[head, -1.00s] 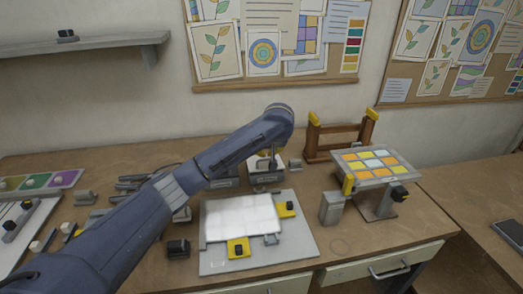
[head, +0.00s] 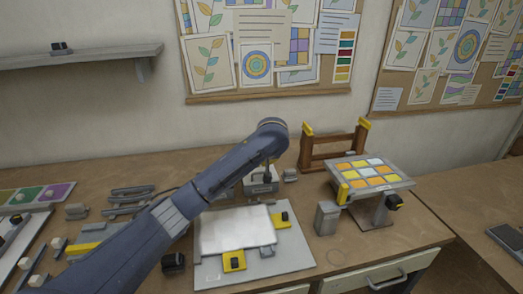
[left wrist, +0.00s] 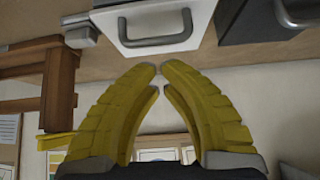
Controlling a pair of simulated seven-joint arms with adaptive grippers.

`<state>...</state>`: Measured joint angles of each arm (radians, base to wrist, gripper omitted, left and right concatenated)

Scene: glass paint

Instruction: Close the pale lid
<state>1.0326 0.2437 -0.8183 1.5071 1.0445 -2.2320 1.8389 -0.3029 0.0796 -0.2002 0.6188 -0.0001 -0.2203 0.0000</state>
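A pale box front with a grey bar handle (left wrist: 165,30) shows in the left wrist view, which looks upside down. In the head view the pale box (head: 262,187) stands at the back of the bench, under my left wrist. Its lid appears down, though my arm partly hides it. My left gripper (left wrist: 159,69) has yellow fingers with the tips together or nearly so and nothing visible between them. The tips are near the pale box's handle; I cannot tell whether they touch. My right gripper is not in view.
A dark box (left wrist: 260,20) stands beside the pale one. A wooden rack (head: 333,148) and a tilted stand with coloured tiles (head: 368,172) are to the right. A board with a white sheet (head: 237,230) lies in front. A shelf (head: 70,58) is at upper left.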

